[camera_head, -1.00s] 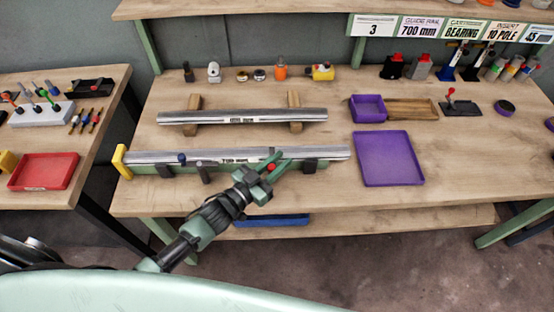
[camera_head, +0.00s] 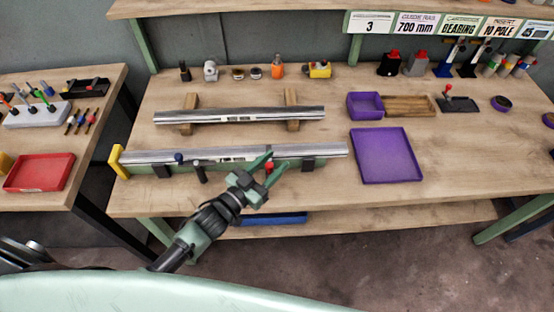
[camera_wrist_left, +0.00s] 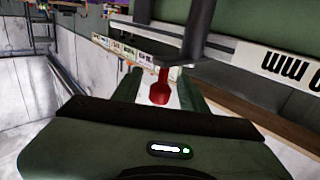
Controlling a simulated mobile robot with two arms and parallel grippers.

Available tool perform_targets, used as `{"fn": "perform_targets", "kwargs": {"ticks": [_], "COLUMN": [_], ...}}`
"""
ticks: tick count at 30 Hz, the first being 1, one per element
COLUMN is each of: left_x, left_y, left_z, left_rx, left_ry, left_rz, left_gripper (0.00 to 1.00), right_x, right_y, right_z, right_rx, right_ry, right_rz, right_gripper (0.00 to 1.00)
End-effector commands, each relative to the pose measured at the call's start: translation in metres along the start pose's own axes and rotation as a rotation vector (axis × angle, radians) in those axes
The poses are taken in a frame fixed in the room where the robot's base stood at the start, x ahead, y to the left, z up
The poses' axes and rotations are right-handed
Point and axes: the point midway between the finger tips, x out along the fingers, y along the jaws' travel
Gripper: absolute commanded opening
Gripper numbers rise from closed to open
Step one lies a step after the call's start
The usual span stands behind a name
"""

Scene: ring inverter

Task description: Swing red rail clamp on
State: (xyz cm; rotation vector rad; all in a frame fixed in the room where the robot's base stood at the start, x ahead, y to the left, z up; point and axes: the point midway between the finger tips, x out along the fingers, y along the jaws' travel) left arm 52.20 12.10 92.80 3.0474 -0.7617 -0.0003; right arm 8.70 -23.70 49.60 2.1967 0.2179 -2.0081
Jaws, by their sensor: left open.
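The red rail clamp knob (camera_head: 269,168) is at the front edge of the near guide rail (camera_head: 320,151), right of its middle. In the left wrist view the red clamp (camera_wrist_left: 160,88) points down from a dark bracket at the rail, between my fingers. My left gripper (camera_head: 274,161) is open, with its green fingers on either side of the red clamp. I cannot tell whether they touch it. A blue-topped clamp (camera_head: 179,158) and a dark clamp lever (camera_head: 201,174) are farther left on the same rail. My right gripper is not in view.
A second rail (camera_head: 240,116) rests on wooden blocks behind. A yellow end stop (camera_head: 117,160) stands at the near rail's left end. A purple tray (camera_head: 386,182) lies to the right. A blue tray (camera_head: 275,218) is on the lower shelf.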

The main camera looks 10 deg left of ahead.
Motion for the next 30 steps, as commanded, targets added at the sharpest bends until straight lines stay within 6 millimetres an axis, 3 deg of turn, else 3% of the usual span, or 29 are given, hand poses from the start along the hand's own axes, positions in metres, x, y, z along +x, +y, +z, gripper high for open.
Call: {"fn": "perform_targets", "kwargs": {"ticks": [6,12,30], "left_x": [-0.04,-0.059,-0.06], "left_y": [0.001,0.001,0.001], "left_z": [0.003,0.001,0.0], "left_rx": [0.0,0.001,0.001], "left_ry": [-0.002,0.0,0.0], "left_rz": [0.001,0.001,0.001], "left_gripper": [0.43,0.43,0.43], "right_x": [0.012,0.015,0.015], "right_y": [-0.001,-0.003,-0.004], "right_z": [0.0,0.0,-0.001], "right_rx": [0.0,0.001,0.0], "right_ry": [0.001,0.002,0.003], "right_rz": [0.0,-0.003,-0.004], "right_gripper": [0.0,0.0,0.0]}}
